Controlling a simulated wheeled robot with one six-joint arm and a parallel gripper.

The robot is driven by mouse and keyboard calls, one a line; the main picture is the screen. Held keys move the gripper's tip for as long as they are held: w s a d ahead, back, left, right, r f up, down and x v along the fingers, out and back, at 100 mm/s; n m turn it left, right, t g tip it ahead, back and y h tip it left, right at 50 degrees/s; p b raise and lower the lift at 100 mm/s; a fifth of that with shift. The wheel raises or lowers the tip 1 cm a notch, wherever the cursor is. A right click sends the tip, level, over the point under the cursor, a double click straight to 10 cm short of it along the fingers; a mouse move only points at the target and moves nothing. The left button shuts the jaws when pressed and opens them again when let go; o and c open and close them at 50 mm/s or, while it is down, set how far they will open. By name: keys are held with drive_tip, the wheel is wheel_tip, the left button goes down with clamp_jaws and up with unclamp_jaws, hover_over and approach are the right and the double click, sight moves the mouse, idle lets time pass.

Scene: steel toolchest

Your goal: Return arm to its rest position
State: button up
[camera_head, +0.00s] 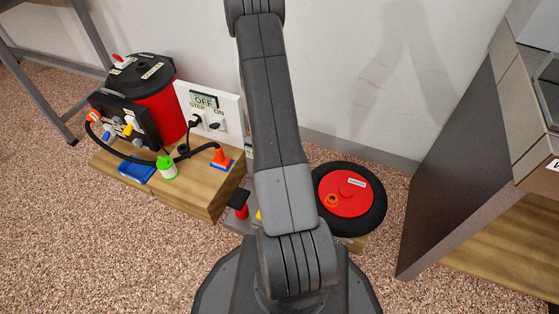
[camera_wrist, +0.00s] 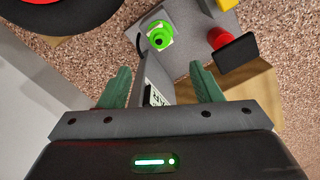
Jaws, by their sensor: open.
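My arm rises through the middle of the head view, and its gripper end is out of that view. My gripper (camera_wrist: 162,88) shows in the wrist view with its two green fingers spread apart. A thin upright plate (camera_wrist: 156,78) with a printed label shows between the fingers. I cannot tell whether it touches them. Beyond them are a bright green round part (camera_wrist: 158,38) on a grey base and a red part with a black top (camera_wrist: 233,50).
A grey cabinet (camera_head: 450,165) is at the right. Open speckled floor lies at lower left.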

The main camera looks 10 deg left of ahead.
wheel_tip(320, 180, down, 14)
drive_tip(key=b, duration=0.5)
drive_tip(key=shift+b, duration=0.35)
drive_tip(key=shift+r, duration=0.6)
drive_tip(key=shift+f, duration=0.15)
wheel_tip(320, 180, up, 13)
drive_tip(key=p, duration=0.6)
wheel_tip(320, 180, down, 14)
drive_tip(key=b, duration=0.6)
drive_tip(key=shift+f, duration=0.25)
wheel_tip(320, 180, up, 10)
drive_tip(key=shift+r+p, duration=0.1)
drive_tip(key=shift+p, duration=0.25)
drive_tip(key=shift+s+d+r+p, duration=0.15)
drive_tip(key=shift+s+d, duration=0.05)
drive_tip(key=shift+d, duration=0.55)
drive_tip(key=shift+s+d+r+p, duration=0.15)
drive_tip(key=shift+s+d, duration=0.1)
drive_tip(key=shift+d, duration=0.5)
drive_tip(key=shift+s+d+r+p, duration=0.15)
drive_tip(key=shift+s+d, duration=0.05)
drive_tip(key=shift+d, duration=0.55)
drive_tip(key=shift+r, duration=0.1)
